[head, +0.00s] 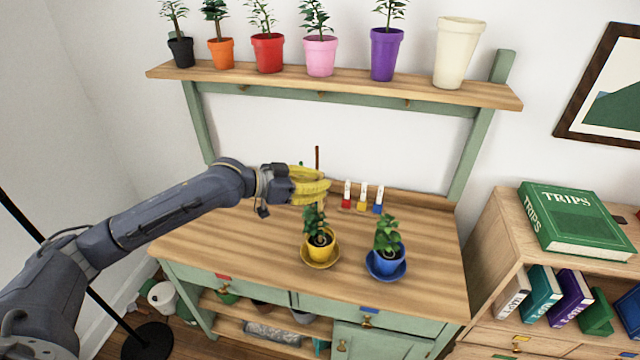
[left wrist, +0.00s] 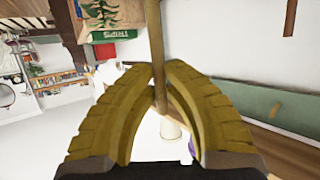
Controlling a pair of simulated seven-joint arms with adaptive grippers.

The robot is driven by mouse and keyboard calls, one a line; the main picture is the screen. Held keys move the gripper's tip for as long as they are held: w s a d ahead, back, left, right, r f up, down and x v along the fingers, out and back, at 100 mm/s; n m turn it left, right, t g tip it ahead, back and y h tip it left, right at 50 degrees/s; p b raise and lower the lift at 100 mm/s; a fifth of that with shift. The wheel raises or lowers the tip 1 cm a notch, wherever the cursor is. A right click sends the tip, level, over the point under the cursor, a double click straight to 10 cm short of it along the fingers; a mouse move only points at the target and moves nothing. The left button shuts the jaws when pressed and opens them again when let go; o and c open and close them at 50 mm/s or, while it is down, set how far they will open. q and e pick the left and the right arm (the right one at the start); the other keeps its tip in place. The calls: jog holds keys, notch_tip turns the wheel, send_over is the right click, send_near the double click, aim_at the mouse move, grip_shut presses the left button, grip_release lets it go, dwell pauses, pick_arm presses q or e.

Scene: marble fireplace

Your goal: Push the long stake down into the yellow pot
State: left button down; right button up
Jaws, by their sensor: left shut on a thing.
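My left gripper (head: 318,187) has yellow fingers and is shut on the long stake (head: 317,158), a thin brown stick. The stake's upper end rises above the fingers in the head view. In the left wrist view the stake (left wrist: 154,40) runs between the two curved fingers. The yellow pot (head: 319,249) stands on a yellow saucer on the workbench and holds a leafy plant. The gripper is above and slightly behind this plant. The stake's lower end is hidden by the fingers and leaves, so I cannot tell how deep it is. My right gripper is not in view.
A blue pot (head: 386,260) with a plant stands just right of the yellow pot. Three small markers, including a yellow one (head: 363,197), stand at the bench's back. A shelf (head: 340,82) with several pots hangs above. The left part of the wooden benchtop (head: 215,240) is clear.

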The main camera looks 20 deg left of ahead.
pick_arm(q)
jog(key=shift+f, duration=0.65)
jog(key=c, duration=1.4)
grip_release()
jog(key=shift+c, duration=0.2)
jog(key=shift+r, duration=0.15)
notch_tip(320, 180, up, 10)
jog(key=shift+f, duration=0.1)
